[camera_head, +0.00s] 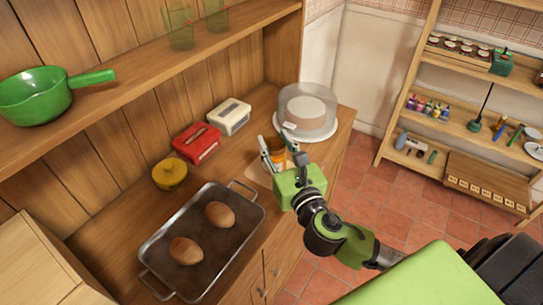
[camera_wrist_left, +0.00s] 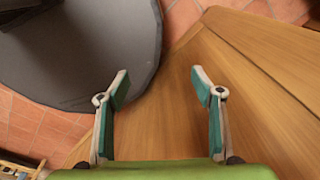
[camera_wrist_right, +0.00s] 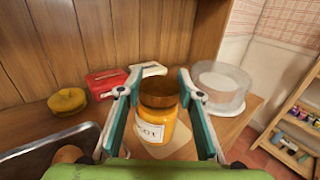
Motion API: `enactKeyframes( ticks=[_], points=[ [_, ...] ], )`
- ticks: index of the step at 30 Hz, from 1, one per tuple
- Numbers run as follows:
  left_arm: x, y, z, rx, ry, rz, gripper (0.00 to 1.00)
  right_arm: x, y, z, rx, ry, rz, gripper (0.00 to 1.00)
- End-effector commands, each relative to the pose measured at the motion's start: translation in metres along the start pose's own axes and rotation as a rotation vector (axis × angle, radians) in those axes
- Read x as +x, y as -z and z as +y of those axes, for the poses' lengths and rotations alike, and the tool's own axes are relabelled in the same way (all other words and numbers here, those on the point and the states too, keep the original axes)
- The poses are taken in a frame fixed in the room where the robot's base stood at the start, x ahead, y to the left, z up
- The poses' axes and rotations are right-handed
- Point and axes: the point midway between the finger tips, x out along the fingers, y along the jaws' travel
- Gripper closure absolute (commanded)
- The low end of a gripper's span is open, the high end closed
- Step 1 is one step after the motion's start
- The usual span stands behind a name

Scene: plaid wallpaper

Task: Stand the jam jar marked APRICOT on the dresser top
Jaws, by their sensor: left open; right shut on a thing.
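The jam jar (camera_wrist_right: 157,112) has orange contents, a brown lid and a white label; the letters I can read end in "COT". It stands upright between the fingers of my right gripper (camera_wrist_right: 157,80), which is shut on it. In the head view the jar (camera_head: 276,151) is partly hidden by this gripper. It is over a pale board (camera_wrist_right: 182,150) on the dresser top (camera_head: 112,212); I cannot tell whether it touches the board. My left gripper (camera_wrist_left: 160,75) is open and empty, seen only in its wrist view.
Around the jar are a glass-domed stand (camera_head: 307,112), a white box (camera_head: 229,117), a red box (camera_head: 196,143), a yellow pot (camera_head: 169,174) and a metal tray (camera_head: 215,255) with two brown loaves. A shelf (camera_head: 160,62) with a green pan (camera_head: 38,95) overhangs the back.

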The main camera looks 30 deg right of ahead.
Motion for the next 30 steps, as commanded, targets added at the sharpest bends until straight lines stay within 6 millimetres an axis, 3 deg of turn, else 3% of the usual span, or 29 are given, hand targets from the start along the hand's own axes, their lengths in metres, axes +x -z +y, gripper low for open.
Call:
enactKeyframes(
  ticks=[6,12,21,25,30],
  points=[
    [-0.005,0.004,0.0,0.0,0.0,0.005,0.4,0.048,0.022,-0.031,-0.003,0.005,-0.003,1.0],
    [0.004,0.006,0.0,0.0,0.0,0.009,0.4,0.072,0.062,-0.046,0.0,0.002,-0.001,1.0],
    [0.011,0.006,0.002,-0.001,-0.002,0.01,0.4,0.088,0.087,-0.056,0.001,0.002,-0.001,1.0],
    [0.015,0.006,0.002,-0.001,-0.002,0.01,0.4,0.086,0.106,-0.055,0.0,0.001,0.0,1.0],
    [0.015,0.005,0.002,-0.001,-0.002,0.01,0.4,0.086,0.113,-0.055,0.001,0.001,-0.002,1.0]
  ],
)
